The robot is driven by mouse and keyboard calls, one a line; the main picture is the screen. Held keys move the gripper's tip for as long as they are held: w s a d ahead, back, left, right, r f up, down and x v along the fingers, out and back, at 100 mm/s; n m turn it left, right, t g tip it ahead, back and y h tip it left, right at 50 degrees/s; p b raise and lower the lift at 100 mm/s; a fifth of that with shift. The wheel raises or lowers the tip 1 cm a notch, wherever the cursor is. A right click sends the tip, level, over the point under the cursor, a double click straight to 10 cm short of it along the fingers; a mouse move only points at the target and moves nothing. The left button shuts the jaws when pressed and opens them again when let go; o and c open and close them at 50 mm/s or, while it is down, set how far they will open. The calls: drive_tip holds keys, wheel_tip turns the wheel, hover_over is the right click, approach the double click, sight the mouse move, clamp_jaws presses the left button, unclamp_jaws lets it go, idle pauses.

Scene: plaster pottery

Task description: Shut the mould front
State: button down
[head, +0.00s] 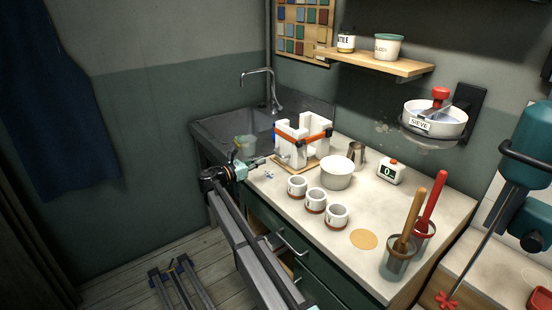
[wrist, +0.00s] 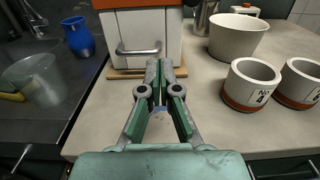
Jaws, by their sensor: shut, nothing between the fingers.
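The plaster mould (head: 303,138) is a white block with an orange band, standing on a wooden board (head: 309,164) on the worktop near the sink. In the wrist view, its white front (wrist: 128,30) faces me and carries a grey metal bar handle (wrist: 138,51). I cannot tell from these frames how wide the front stands open. My gripper (head: 262,160) is in front of the mould, at the worktop's near edge. In the wrist view, its fingertips (wrist: 160,68) are together and empty, just right of the handle and apart from it as far as I can see.
Several white cups with brown bases, including one cup (head: 297,187), stand right of my gripper. A white bowl (head: 337,173) and a metal jug (head: 357,154) are beside the mould. The sink (head: 212,128) with a clear beaker (head: 244,146) lies left. A drawer below stands open.

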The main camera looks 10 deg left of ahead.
sight(290, 150)
drive_tip(key=p+x, duration=0.3)
drive_tip(key=x, duration=0.8)
drive_tip(key=shift+w+d, duration=0.1)
drive_tip(key=shift+d, duration=0.05)
drive_tip(key=shift+p+x, duration=0.35)
drive_tip(key=shift+x, duration=0.45)
drive_tip(key=shift+f, duration=0.1)
drive_tip(key=x, duration=0.8)
drive_tip(key=shift+w+f+b, duration=0.1)
drive_tip(key=shift+b, duration=0.3)
drive_tip(key=shift+w+d, duration=0.1)
drive_tip(key=shift+d, duration=0.05)
drive_tip(key=shift+r, duration=0.2)
